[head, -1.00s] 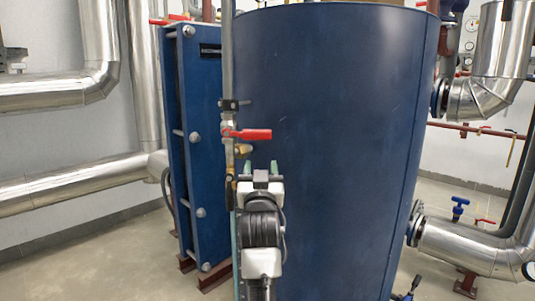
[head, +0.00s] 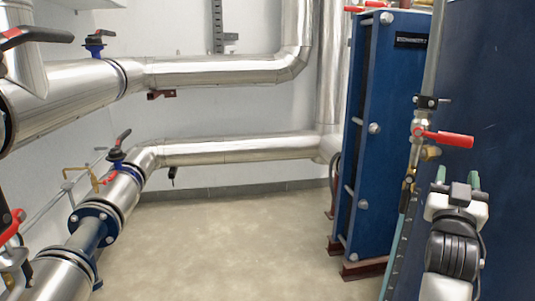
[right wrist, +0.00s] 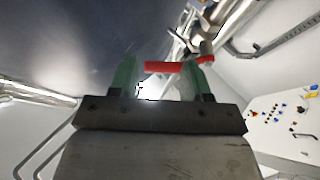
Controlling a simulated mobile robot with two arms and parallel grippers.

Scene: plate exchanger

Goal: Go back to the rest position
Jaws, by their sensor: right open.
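My right gripper (head: 458,178) is at the right of the head view, in front of the blue tank and just below a valve with a red lever (head: 447,138). Its two green fingers are apart with nothing visible between them. In the right wrist view, the open fingers (right wrist: 163,80) show with the red lever (right wrist: 165,67) near their tips. I cannot tell whether the fingers touch it. My left gripper is not in view.
The blue tank (head: 500,110) fills the right edge. The blue plate exchanger (head: 392,140) stands to its left. Insulated silver pipes (head: 240,150) run along the wall, with flanges and valves (head: 118,155) at left. The floor (head: 230,245) between is clear.

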